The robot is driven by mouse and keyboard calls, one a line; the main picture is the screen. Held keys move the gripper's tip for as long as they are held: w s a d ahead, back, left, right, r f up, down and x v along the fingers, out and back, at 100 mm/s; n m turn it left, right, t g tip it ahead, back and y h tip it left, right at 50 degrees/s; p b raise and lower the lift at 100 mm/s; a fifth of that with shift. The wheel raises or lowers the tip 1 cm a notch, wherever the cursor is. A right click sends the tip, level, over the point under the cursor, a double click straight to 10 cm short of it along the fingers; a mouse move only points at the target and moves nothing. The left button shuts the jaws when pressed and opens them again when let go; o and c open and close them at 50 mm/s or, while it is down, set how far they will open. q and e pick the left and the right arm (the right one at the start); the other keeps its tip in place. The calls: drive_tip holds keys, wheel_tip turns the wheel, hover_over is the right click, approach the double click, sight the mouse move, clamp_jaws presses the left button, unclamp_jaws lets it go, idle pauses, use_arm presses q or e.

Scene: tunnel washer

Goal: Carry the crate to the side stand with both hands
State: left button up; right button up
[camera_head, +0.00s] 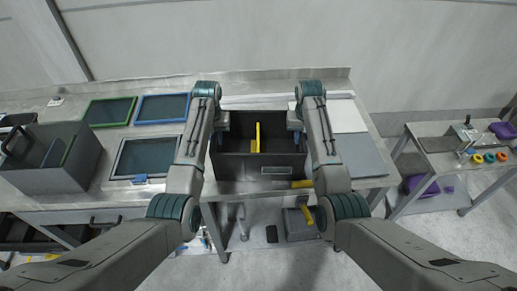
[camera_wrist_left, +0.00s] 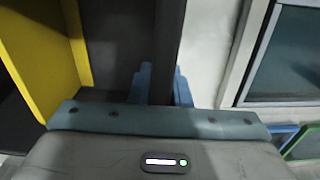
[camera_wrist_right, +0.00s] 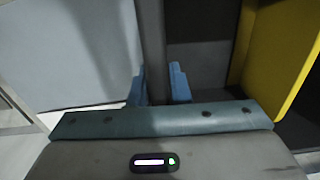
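The dark grey crate (camera_head: 288,170) is at the middle of the metal table, with a yellow divider (camera_head: 257,137) standing inside it. I cannot tell whether its base touches the table. My left gripper (camera_head: 221,124) is at the crate's left wall; in the left wrist view its blue fingers lie on both sides of that wall (camera_wrist_left: 168,45) and look closed on it. My right gripper (camera_head: 296,122) is at the right wall; in the right wrist view its fingers straddle that wall (camera_wrist_right: 151,45) closely. The side stand (camera_head: 440,160) is a small metal table at the right.
Another grey bin (camera_head: 50,170) and framed screens (camera_head: 145,157) are left on the table. A grey panel (camera_head: 350,155) lies right of the crate. A floor gap separates table and stand.

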use_arm(q)
clamp_jaws()
use_arm(e)
clamp_jaws()
use_arm(q)
drive_tip(key=shift+w+r, duration=0.1)
drive_tip(key=shift+r, duration=0.1)
use_arm(e)
drive_tip(key=shift+w+r, duration=0.1)
drive_tip(key=shift+r, duration=0.05)
